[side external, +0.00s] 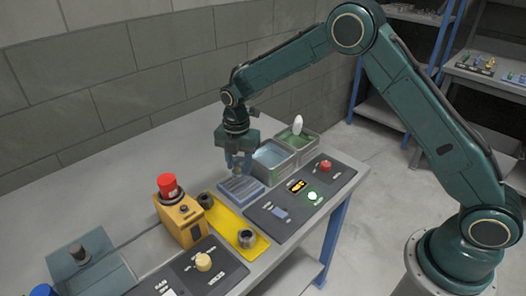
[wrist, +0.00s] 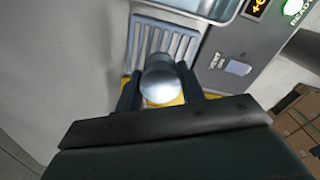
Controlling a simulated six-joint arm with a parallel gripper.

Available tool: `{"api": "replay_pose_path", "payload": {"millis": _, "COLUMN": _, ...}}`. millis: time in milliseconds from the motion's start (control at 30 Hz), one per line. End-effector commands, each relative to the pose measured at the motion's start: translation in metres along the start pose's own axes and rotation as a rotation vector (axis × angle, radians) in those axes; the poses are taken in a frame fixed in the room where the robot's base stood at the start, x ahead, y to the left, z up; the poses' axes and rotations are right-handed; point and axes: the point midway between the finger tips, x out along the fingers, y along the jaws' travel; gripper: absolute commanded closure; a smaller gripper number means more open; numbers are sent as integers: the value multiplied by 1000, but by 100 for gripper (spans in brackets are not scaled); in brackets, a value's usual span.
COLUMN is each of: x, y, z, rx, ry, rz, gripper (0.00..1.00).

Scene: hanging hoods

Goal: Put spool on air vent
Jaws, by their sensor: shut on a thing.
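My gripper (side external: 238,168) is shut on a silvery, round-ended thing, which I take to be the spool (wrist: 160,78). In the wrist view it sits between the two dark fingers; in the side view the fingers mostly hide it. The air vent (side external: 241,188) is a blue-grey slatted block on the bench, just below my gripper. Its slats (wrist: 165,43) also show in the wrist view, beyond the spool, which overlaps its near edge there. The spool appears held above the vent; the exact gap is hard to tell.
A yellow plate (side external: 222,218) with dark metal cylinders (side external: 247,239) lies in front of the vent. A yellow box with a red top (side external: 180,222) stands left. Open bins (side external: 273,160) stand behind right, one with a white egg-shaped thing (side external: 297,125). A dark control panel (side external: 284,213) lies right.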

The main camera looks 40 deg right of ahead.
Motion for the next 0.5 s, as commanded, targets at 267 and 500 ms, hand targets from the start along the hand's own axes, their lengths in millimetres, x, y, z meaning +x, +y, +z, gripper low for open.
{"api": "replay_pose_path", "payload": {"millis": 267, "x": 31, "y": -1, "z": 0, "rx": 0, "ry": 1, "rz": -3, "gripper": 86}}
{"api": "replay_pose_path", "payload": {"millis": 500, "x": 38, "y": 0, "z": 0, "rx": 0, "ry": 0, "rz": 0, "gripper": 86}}
